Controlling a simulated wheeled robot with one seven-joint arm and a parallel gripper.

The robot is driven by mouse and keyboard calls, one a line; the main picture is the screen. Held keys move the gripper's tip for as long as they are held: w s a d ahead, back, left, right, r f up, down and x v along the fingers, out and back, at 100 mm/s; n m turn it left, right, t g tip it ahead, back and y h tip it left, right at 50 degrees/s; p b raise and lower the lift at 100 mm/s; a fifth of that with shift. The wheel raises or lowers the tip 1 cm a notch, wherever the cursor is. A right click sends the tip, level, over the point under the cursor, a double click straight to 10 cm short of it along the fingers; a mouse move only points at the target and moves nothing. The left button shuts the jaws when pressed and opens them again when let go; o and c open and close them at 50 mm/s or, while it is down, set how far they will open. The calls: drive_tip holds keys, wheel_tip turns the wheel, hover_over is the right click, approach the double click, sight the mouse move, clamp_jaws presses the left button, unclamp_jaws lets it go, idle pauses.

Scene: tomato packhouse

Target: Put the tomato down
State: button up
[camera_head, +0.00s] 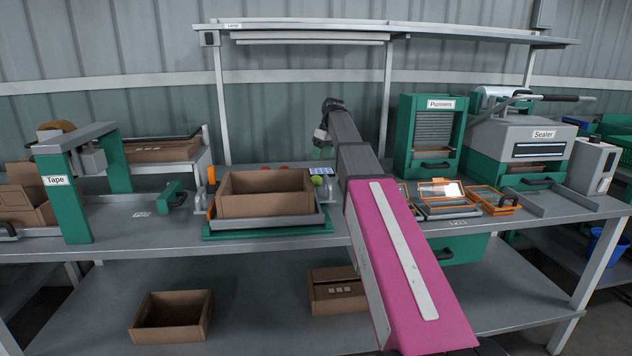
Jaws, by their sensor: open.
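My gripper (321,140) is at the far end of my arm, above the back of the bench, small and partly hidden by the wrist. It is open. I cannot tell exactly what either rests on. Reddish round shapes (266,168) show just past the box's back edge, mostly hidden. The cardboard box (262,204) sits on a grey tray with a green base, and its visible inside looks empty.
Left are the green tape machine (78,190) and more boxes. Right are the punnets dispenser (428,135), orange-rimmed trays (490,198) and the sealer (522,145). A lamp shelf (390,30) spans overhead. Two boxes sit on the lower shelf. My arm crosses the bench's middle.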

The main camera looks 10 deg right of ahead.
sight(317, 178)
drive_tip(key=f+n, duration=0.2)
drive_tip(key=f, duration=0.1)
drive_tip(key=a+f+n+y, duration=0.1)
drive_tip(key=f+n, duration=0.1)
drive_tip(key=f, duration=0.2)
drive_tip(key=a+f+n, duration=0.1)
drive_tip(key=f+n, duration=0.1)
drive_tip(key=f, duration=0.1)
drive_tip(key=shift+w+f+n+t+y, duration=0.15)
drive_tip(key=shift+f+n+t+y, duration=0.15)
drive_tip(key=shift+f, duration=0.1)
drive_tip(key=c, duration=0.4)
